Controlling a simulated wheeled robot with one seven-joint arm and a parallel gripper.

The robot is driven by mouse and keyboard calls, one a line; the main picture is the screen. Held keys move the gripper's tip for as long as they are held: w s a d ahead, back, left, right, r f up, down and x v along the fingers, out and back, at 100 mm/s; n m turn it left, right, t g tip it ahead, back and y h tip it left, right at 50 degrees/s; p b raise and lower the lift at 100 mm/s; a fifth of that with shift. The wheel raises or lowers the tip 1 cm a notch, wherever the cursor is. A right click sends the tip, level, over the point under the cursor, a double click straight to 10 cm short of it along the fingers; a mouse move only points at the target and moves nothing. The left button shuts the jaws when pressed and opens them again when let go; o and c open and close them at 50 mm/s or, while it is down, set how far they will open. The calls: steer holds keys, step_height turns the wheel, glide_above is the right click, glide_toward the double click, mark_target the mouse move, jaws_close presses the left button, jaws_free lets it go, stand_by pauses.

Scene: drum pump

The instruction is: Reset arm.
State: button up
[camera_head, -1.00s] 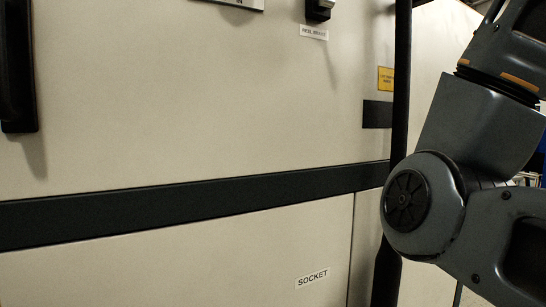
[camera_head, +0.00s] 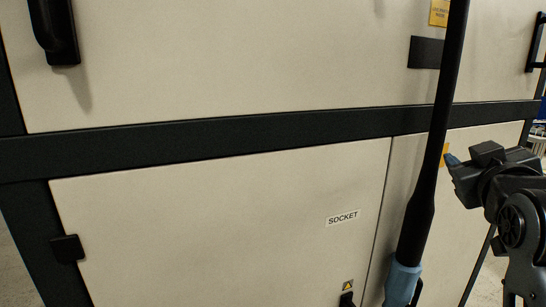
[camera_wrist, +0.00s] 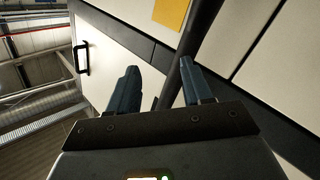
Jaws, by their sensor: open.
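My gripper (camera_head: 450,160) is at the right of the head view, in front of the cream cabinet (camera_head: 230,220). In the wrist view its two blue-grey fingers (camera_wrist: 160,88) stand apart, with nothing held between them. A black pole (camera_head: 445,100) with a light blue lower part (camera_head: 403,280) stands to the left of my gripper in the head view. The pole (camera_wrist: 192,40) also shows beyond the fingers in the wrist view. I cannot tell how far it is from them.
A dark band (camera_head: 220,138) runs across the cabinet. A "SOCKET" label (camera_head: 342,218) sits above a small black fitting (camera_head: 347,299). Black handles (camera_head: 54,30) stick out from the upper doors. Grey floor (camera_head: 490,280) shows at the lower right.

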steer(key=s+a+f+n+y, duration=0.1)
steer(key=s+a+f+y, duration=0.15)
steer(key=s+f, duration=0.85)
steer(key=s+a+f+y, duration=0.2)
steer(key=s+a+f, duration=0.2)
steer(key=s+f, duration=0.7)
steer(key=s+a+f+m+g, duration=0.1)
steer(key=s+a, duration=0.1)
steer(key=s, duration=0.9)
steer(key=s+a+f+m+g+y, duration=0.1)
steer(key=s+a+f, duration=0.1)
steer(key=s, duration=1)
steer(key=shift+a, duration=0.25)
steer(key=shift+f, duration=0.1)
